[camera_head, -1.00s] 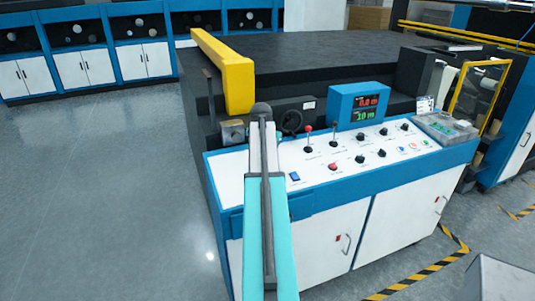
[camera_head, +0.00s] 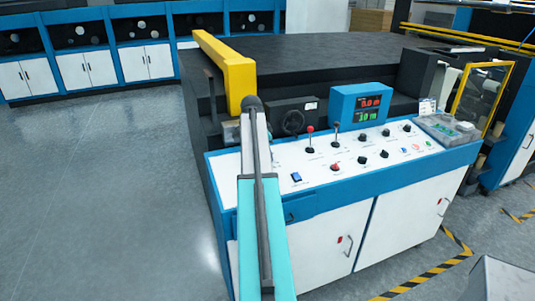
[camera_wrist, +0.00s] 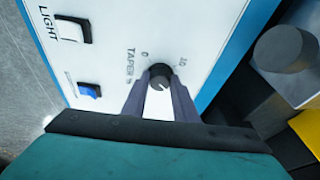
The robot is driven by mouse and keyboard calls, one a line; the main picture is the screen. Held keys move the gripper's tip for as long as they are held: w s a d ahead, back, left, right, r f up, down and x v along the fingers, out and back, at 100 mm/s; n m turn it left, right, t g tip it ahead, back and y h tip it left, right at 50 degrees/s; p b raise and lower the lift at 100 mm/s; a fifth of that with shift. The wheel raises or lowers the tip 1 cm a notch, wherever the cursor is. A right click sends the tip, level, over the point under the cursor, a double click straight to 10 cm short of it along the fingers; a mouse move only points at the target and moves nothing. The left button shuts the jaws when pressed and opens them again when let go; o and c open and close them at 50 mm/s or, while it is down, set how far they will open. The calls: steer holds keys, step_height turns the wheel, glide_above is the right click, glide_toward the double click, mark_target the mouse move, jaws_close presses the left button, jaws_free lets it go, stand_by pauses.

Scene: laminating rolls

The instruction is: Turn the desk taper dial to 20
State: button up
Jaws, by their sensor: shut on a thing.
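The taper dial (camera_wrist: 160,77) is a small round black knob on the white sloped panel, beside the printed word TAPER. A 0 is printed to its upper left and another number, too small to read surely, to its upper right. A pale mark shows on the knob's lower edge. My gripper (camera_wrist: 159,80) is shut on the dial, with one grey finger on each side of it. In the head view my arm hides the dial and the fingers. The white desk panel (camera_head: 347,170) shows to the right of my arm.
A blue rocker switch (camera_wrist: 89,91) and a LIGHT switch (camera_wrist: 73,30) lie left of the dial. In the head view, levers and knobs (camera_head: 363,137) stand to the right below a display box (camera_head: 361,106). A yellow bar (camera_head: 226,72) rises behind my arm.

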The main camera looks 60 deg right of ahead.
steer(key=shift+s+d+m, duration=0.2)
steer(key=shift+m, duration=0.1)
steer(key=o, duration=1.1)
steer(key=shift+c, duration=0.2)
steer(key=shift+a, duration=0.1)
steer(key=shift+w+r, duration=0.1)
steer(key=shift+r, duration=0.05)
steer(key=b+v, duration=0.3)
steer(key=v, duration=1)
steer(key=shift+r, duration=0.3)
steer(key=shift+w+r, duration=0.1)
